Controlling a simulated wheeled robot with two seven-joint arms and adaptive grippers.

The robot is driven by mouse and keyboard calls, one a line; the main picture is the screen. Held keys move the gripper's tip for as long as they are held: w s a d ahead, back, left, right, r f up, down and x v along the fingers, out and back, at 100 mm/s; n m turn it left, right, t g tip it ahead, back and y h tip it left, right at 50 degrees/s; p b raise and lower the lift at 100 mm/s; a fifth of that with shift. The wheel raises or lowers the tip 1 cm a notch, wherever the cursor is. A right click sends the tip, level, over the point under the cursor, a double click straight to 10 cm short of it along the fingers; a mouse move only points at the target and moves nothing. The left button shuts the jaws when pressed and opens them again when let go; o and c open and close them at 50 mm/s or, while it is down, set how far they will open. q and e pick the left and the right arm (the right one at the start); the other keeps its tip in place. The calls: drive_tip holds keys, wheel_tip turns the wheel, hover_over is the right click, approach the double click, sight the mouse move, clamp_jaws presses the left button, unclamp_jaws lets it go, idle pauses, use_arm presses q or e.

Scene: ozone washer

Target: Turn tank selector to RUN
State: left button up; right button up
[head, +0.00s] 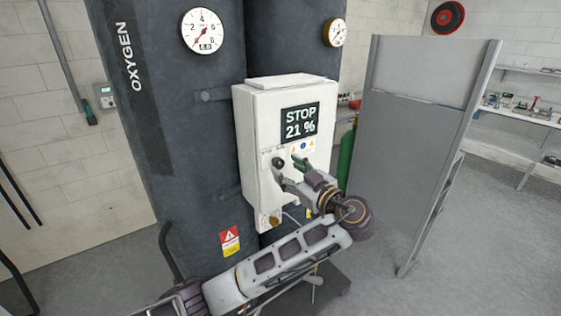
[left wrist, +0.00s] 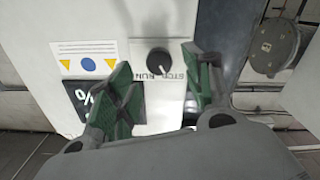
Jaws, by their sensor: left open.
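The tank selector is a small black round knob (head: 278,162) on the front of a white control box (head: 257,130). In the left wrist view the knob (left wrist: 159,61) stands beside small STOP and RUN lettering; I cannot clearly tell which word its pale mark points to. The box's screen (head: 300,121) reads STOP 21 %. My left gripper (head: 289,167) is in front of the panel, open and empty. In the left wrist view its green fingers (left wrist: 160,92) are spread either side of the knob's line, with the knob apart from both. My right gripper is not in view.
Two dark tanks (head: 178,130), one marked OXYGEN, stand behind the box, with gauges (head: 203,31) above. A grey partition panel (head: 420,130) stands to the right, and a green cylinder (head: 346,160) is close beside the box. Open floor (head: 480,235) lies at the right.

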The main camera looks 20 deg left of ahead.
sight(280, 164)
use_arm(q)
drive_tip(key=shift+p+x, duration=0.65)
drive_tip(key=shift+x, duration=1.5)
drive_tip(key=shift+c, duration=0.4)
drive_tip(key=c, duration=0.9)
